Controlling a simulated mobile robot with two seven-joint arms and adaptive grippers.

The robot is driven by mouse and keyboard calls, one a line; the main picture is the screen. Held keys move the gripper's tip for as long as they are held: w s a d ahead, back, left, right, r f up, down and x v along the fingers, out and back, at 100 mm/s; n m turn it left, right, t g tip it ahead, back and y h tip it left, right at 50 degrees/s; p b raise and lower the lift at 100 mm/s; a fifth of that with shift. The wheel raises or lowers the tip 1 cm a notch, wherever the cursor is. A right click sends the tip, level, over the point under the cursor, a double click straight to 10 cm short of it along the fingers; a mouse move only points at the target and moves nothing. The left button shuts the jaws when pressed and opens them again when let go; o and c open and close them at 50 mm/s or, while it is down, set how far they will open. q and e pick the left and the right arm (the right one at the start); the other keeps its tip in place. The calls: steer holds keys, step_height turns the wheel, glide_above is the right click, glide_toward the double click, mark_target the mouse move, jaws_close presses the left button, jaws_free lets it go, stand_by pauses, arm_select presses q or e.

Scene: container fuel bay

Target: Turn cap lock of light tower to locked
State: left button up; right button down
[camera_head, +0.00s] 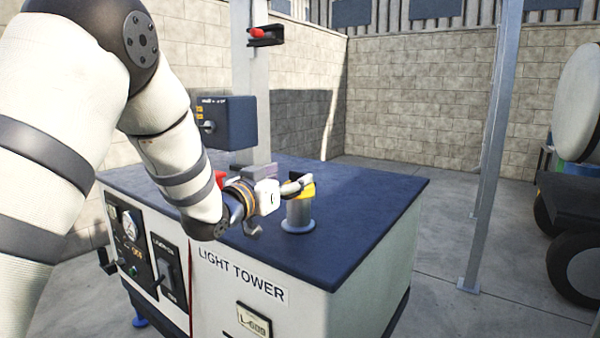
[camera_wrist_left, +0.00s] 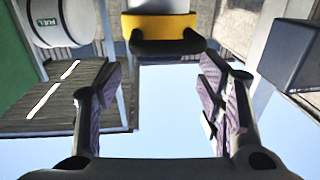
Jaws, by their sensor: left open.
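The light tower (camera_head: 297,255) is a white cabinet with a dark blue top. On its top, near the front right, a short grey filler neck (camera_head: 299,216) stands upright with a yellow cap (camera_head: 306,190) on it. In the left wrist view the yellow and black cap (camera_wrist_left: 165,27) shows at the top centre. My left gripper (camera_head: 286,187) is beside the cap at about its height and partly covers it. In the wrist view its two fingers (camera_wrist_left: 162,88) are spread apart with nothing between them. The cap's lock marking cannot be read. My right gripper is not in view.
A mast (camera_head: 250,70) with a dark blue box (camera_head: 226,122) rises behind the cap. A control panel (camera_head: 130,240) is on the cabinet's left side. A grey post (camera_head: 492,150) and a wheeled tank (camera_head: 580,100) stand to the right. The cabinet top right of the cap is clear.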

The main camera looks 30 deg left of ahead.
mark_target(297, 173)
arm_select(q)
steer(key=w, duration=0.3)
steer(key=shift+w+a+f, duration=0.1)
steer(key=shift+w+f, duration=0.05)
steer(key=shift+w, duration=0.85)
steer(key=c, duration=1.2)
steer(key=shift+o, duration=0.2)
steer(key=shift+m+h, duration=0.7)
steer(key=shift+h, duration=0.5)
steer(key=o, duration=1.2)
steer(key=shift+c, duration=0.2)
